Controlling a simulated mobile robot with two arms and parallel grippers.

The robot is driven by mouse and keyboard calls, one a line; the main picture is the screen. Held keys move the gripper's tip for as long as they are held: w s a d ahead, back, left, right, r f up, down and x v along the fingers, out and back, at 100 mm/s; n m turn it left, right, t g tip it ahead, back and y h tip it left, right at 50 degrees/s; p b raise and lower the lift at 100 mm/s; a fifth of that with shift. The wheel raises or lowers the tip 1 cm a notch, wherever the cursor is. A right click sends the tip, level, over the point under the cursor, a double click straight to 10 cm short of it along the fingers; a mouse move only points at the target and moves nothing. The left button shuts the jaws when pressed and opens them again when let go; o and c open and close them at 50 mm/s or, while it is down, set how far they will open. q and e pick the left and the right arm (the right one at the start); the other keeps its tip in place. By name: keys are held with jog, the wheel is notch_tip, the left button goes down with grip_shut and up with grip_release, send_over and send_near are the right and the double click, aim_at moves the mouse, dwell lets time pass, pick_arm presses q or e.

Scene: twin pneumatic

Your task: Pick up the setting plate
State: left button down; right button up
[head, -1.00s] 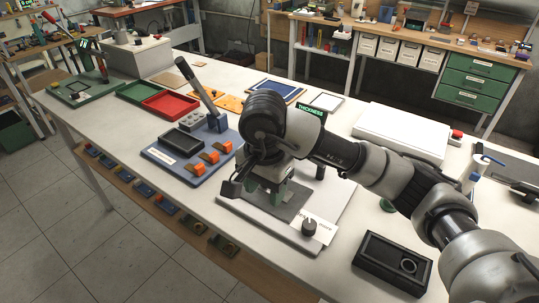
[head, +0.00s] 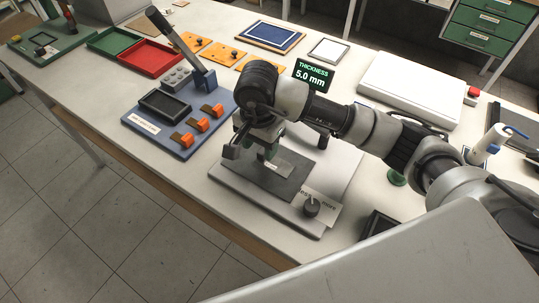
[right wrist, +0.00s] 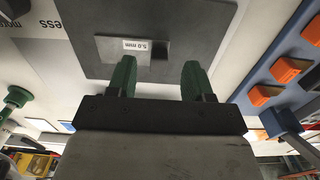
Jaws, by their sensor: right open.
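The setting plate looks to be the small grey plate labelled "5.0 mm" (right wrist: 112,50) in the right wrist view. It lies flat on a dark grey pad (right wrist: 200,20) of the thickness station. In the head view the plate (head: 279,168) shows partly beneath my right gripper (head: 268,152). In the right wrist view my right gripper (right wrist: 158,68) is open, its two green fingers apart with nothing between them. The fingertips point toward the plate's near edge; whether they touch it I cannot tell. My left gripper is in neither view.
A display (head: 314,75) behind my arm reads "THICKNESS 5.0 mm". A black knob (head: 311,207) stands on the station's front edge. Left is a blue fixture (head: 160,138) with orange clips and an upright lever. A white flat box (head: 410,88) sits behind right.

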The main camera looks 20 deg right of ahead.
aim_at(260, 153)
jog(key=shift+f, duration=1.6)
grip_shut()
jog(key=shift+r, duration=0.15)
